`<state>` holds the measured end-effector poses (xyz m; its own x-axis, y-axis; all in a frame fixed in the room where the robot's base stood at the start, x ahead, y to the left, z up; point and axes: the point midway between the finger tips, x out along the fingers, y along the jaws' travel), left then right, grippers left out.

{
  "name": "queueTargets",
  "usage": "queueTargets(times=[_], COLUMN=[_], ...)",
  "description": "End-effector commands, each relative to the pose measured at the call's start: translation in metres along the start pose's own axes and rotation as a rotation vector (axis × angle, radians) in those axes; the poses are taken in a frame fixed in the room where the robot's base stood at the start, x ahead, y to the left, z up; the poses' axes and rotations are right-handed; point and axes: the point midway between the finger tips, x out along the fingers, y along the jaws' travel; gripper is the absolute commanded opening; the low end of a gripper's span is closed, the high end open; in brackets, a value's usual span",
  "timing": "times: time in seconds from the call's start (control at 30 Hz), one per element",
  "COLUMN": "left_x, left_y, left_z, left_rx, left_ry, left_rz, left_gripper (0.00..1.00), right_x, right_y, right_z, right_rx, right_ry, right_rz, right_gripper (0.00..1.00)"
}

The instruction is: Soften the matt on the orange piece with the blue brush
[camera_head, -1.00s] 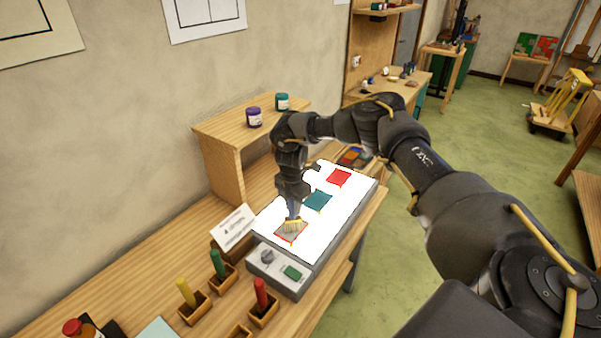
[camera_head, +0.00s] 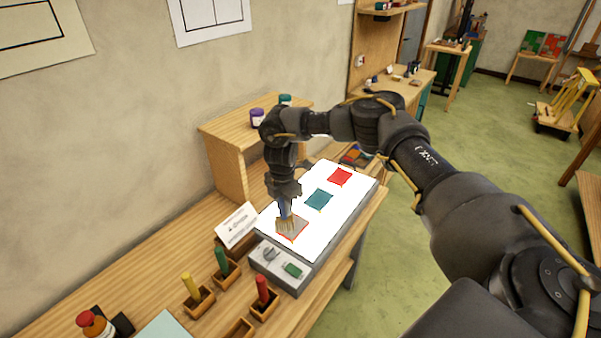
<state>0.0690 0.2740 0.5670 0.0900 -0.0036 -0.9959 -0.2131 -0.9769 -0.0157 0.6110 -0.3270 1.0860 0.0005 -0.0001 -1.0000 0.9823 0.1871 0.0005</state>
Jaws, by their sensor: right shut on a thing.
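My right gripper (camera_head: 284,196) is shut on the blue brush (camera_head: 285,210), pointing down over the near end of the lit white panel. The brush's tan bristles (camera_head: 287,225) are at the left part of the near piece (camera_head: 296,231), which looks greyish with orange-red edges. The bristles appear to touch it, and they hide part of it. A teal piece (camera_head: 319,200) lies at the panel's middle and a red piece (camera_head: 340,176) at its far end. My left gripper is not in view.
The light box (camera_head: 331,228) has a knob (camera_head: 270,254) and green button (camera_head: 293,270) at its near end. Yellow (camera_head: 191,287), green (camera_head: 221,261) and red (camera_head: 262,288) handles stand in wooden holders. A white card (camera_head: 237,225) and a shelf (camera_head: 226,163) with jars are to the left.

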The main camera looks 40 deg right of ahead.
Motion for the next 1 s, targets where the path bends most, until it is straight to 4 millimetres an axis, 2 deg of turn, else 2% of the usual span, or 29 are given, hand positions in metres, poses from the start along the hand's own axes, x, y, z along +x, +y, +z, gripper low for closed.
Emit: queueTargets(times=[0.2,0.43,1.0], left_x=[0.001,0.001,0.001], left_y=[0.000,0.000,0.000], left_z=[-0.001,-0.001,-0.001], left_rx=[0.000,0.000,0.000], left_ry=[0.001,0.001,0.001], left_rz=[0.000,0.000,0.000], left_gripper=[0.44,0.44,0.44], right_x=[-0.020,-0.034,-0.036], right_y=[0.004,0.005,0.005], right_z=[-0.004,-0.006,-0.006], right_rx=[-0.008,-0.012,-0.013], right_ry=[0.001,0.001,0.000], right_rz=[0.002,0.001,0.000], right_gripper=[0.01,0.01,0.01])
